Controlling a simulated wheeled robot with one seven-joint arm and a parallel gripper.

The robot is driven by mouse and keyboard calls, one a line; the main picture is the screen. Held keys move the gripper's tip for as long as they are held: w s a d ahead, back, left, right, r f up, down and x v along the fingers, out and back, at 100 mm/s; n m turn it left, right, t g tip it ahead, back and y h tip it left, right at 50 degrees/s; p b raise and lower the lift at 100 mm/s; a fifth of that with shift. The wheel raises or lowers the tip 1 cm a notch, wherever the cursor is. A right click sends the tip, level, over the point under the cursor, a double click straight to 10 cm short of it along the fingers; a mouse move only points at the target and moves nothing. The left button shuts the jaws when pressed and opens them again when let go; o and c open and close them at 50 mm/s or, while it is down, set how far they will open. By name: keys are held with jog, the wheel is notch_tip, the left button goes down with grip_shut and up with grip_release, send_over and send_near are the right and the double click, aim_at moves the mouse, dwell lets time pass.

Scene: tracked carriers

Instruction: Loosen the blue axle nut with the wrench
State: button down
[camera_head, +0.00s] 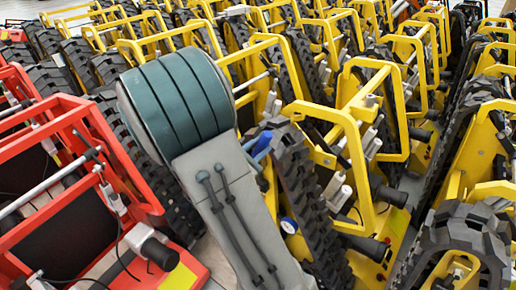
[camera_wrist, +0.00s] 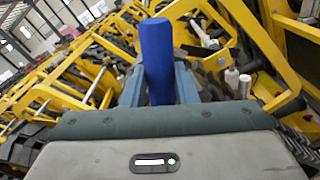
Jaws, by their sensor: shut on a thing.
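My gripper (camera_wrist: 158,88) is shut on an upright blue cylinder (camera_wrist: 157,45), which looks like the wrench's handle. The cylinder sits between the two grey-blue fingers and rises above them; the wrench's head does not show. In the head view, my gripper (camera_head: 257,151) is mostly hidden behind my grey and teal wrist, with a bit of bright blue (camera_head: 263,142) beside it. A small round blue part with a white face (camera_head: 289,226) sits low on a yellow carrier, below and right of my gripper. It may be the axle nut, but I cannot tell.
Yellow-framed tracked carriers (camera_head: 350,120) stand packed close ahead and to the right. A black rubber track (camera_head: 300,190) is close beside my gripper. A red carrier (camera_head: 85,125) stands at the left. Little free room shows between the machines.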

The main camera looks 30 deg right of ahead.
jog(key=shift+w+d, duration=0.15)
jog(key=shift+d, duration=0.3)
dwell(0.4)
dwell(0.5)
jog(key=c, duration=2)
grip_release()
grip_shut()
jog(key=shift+w+a+r+n+p, duration=0.2)
jog(key=shift+w+r+n+p, duration=0.2)
jog(key=shift+w+p, duration=0.25)
jog(key=shift+f, duration=0.1)
jog(key=shift+w+a, duration=0.1)
